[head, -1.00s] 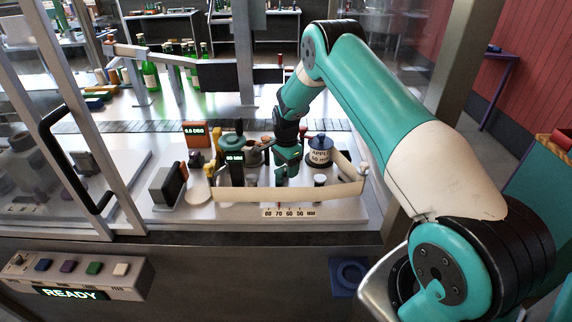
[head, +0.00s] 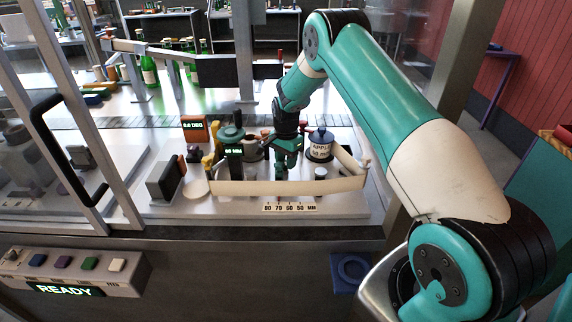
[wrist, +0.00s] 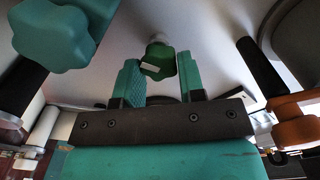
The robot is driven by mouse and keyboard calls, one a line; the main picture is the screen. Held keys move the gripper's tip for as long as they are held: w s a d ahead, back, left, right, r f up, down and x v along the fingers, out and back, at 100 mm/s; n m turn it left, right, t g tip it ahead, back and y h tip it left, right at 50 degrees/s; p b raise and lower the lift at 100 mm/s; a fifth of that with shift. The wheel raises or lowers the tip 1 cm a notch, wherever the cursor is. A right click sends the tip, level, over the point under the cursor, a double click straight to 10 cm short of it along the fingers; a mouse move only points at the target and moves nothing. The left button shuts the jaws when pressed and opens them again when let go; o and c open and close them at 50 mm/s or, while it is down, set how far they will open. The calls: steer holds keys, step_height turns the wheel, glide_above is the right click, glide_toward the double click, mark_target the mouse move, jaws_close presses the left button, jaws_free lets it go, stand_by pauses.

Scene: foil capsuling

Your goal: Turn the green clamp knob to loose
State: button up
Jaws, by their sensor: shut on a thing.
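The green clamp knob (wrist: 160,58) is small, dark green and lobed, with a pale mark on its near edge. In the head view my gripper (head: 284,160) points down behind the cream band, and I cannot make out the knob there. The loose and tight markings are not readable.
A larger teal lobed knob (wrist: 58,35) stands close at the left in the wrist view, and an orange part (wrist: 295,122) at the right. The cream band (head: 290,186) runs in front. A blue-topped labelled pot (head: 319,147) stands right of my gripper.

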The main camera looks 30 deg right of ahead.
mark_target(284, 161)
steer(key=n+b, duration=0.2)
steer(key=n, duration=0.1)
steer(key=shift+w+f+n+b, duration=0.15)
steer(key=shift+n+b, duration=0.15)
steer(key=shift+b, duration=0.05)
steer(key=n+b, duration=0.2)
steer(key=n, duration=0.1)
steer(key=shift+n, duration=0.3)
steer(key=n+b, duration=0.1)
steer(key=n, duration=0.2)
steer(key=shift+w+a+n, duration=0.1)
steer(key=shift+a+n, duration=0.05)
steer(key=shift+n, duration=0.25)
steer(key=shift+r+n+b, duration=0.2)
steer(key=shift+n+b, duration=0.6)
steer(key=shift+n, duration=1.3)
steer(key=o, duration=0.9)
step_height(284, 161, up, 18)
steer(key=b, duration=0.3)
steer(key=shift+f, duration=0.25)
steer(key=shift+a, duration=0.1)
